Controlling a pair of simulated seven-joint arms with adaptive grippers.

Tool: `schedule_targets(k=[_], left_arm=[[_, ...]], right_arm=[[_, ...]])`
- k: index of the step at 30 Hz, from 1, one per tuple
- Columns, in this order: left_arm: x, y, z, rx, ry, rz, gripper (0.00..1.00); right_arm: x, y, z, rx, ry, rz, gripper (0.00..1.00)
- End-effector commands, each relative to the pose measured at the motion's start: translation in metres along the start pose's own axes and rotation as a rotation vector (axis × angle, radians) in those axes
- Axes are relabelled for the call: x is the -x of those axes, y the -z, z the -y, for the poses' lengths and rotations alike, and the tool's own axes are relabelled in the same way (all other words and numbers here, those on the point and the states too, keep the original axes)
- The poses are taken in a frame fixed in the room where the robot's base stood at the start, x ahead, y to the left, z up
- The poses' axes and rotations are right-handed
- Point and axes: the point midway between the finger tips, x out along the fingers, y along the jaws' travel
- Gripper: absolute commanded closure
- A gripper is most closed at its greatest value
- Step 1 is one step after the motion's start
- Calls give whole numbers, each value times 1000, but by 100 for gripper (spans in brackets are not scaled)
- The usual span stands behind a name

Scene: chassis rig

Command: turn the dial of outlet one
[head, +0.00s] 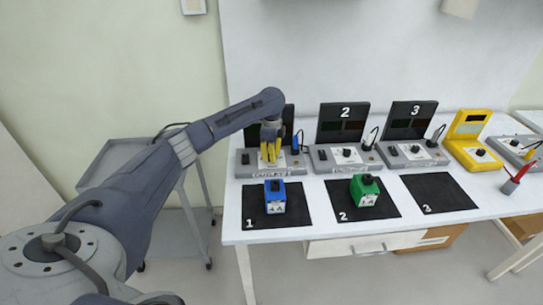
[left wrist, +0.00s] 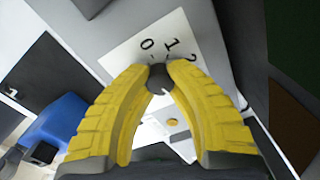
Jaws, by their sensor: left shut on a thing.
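Outlet one is the leftmost grey box (head: 246,169) on the white table, with a dark panel behind it that my arm partly covers. My left gripper (head: 270,157), with yellow fingers, points down at its face. In the left wrist view the fingertips of my left gripper (left wrist: 159,78) are shut on the small dark dial (left wrist: 158,76), one on each side. The dial stands on a white label (left wrist: 135,50) with printed digits, of which 0 and 1 can be read. The dial's pointer direction is hidden by the fingers. My right gripper is not in view.
A blue block (head: 275,196) stands on mat 1 (head: 257,219), close in front of outlet one. A green block (head: 364,190) stands on mat 2; mat 3 (head: 437,193) is empty. Outlet two (head: 330,158) and outlet three (head: 411,155) stand to the right. A grey cart (head: 130,150) is at the left.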

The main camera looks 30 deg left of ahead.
Motion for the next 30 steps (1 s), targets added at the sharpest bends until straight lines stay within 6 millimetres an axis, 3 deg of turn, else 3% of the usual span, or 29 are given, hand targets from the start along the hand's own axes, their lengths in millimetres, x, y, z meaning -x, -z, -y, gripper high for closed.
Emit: schedule_targets(k=[15,16,24,30], left_arm=[[1,0,1,-15,2,0,100],[1,0,1,-15,2,0,81],[1,0,0,-15,1,0,50],[0,0,0,-15,0,0,50]], right_arm=[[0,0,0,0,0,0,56],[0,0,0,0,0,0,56],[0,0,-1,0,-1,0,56],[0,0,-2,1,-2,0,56]])
